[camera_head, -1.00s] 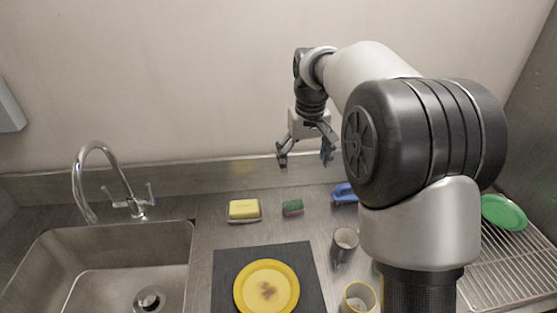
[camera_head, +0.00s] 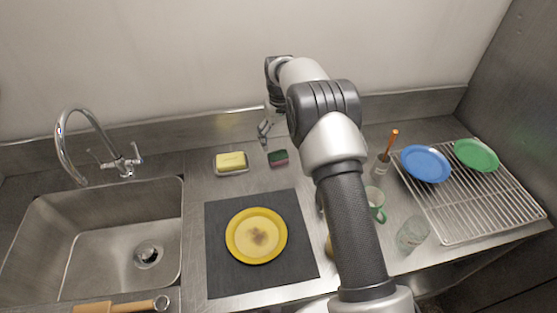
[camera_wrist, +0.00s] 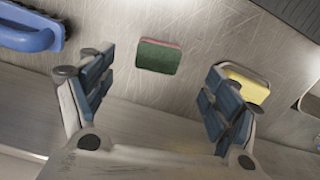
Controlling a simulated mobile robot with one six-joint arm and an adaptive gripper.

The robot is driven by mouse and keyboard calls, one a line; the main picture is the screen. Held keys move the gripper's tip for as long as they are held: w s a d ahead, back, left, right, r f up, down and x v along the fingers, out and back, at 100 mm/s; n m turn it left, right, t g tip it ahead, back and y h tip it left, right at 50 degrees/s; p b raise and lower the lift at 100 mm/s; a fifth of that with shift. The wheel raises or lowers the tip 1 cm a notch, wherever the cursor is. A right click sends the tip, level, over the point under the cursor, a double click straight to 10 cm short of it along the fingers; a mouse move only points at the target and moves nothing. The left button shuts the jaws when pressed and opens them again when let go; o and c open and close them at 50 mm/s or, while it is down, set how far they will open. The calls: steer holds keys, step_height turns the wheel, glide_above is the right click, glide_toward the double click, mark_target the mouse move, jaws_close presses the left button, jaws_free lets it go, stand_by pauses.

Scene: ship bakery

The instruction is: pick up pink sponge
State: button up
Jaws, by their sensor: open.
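The pink sponge (camera_head: 278,158) is a small block with a dark green scouring face and a thin pink layer. It lies on the steel counter right of a yellow sponge in a dish (camera_head: 231,163). In the wrist view the pink sponge (camera_wrist: 158,57) shows its green face, with pink along one edge. My gripper (camera_wrist: 158,75) is open and empty, and the sponge appears between its fingertips. In the head view my gripper (camera_head: 266,130) is just behind the sponge, apart from it and partly hidden by my arm.
A yellow plate (camera_head: 257,236) lies on a dark mat (camera_head: 222,280) in front. A blue brush (camera_wrist: 30,36) is near one finger. A sink (camera_head: 95,240) is left. A rack (camera_head: 470,205) with blue and green plates is right. A wall runs behind.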

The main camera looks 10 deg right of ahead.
mark_target(280, 157)
step_height(280, 157, down, 9)
steer(key=shift+r+b, duration=0.2)
steer(key=shift+b, duration=0.65)
steer(key=shift+r, duration=0.1)
steer(key=shift+c, duration=0.3)
steer(key=c, duration=0.7)
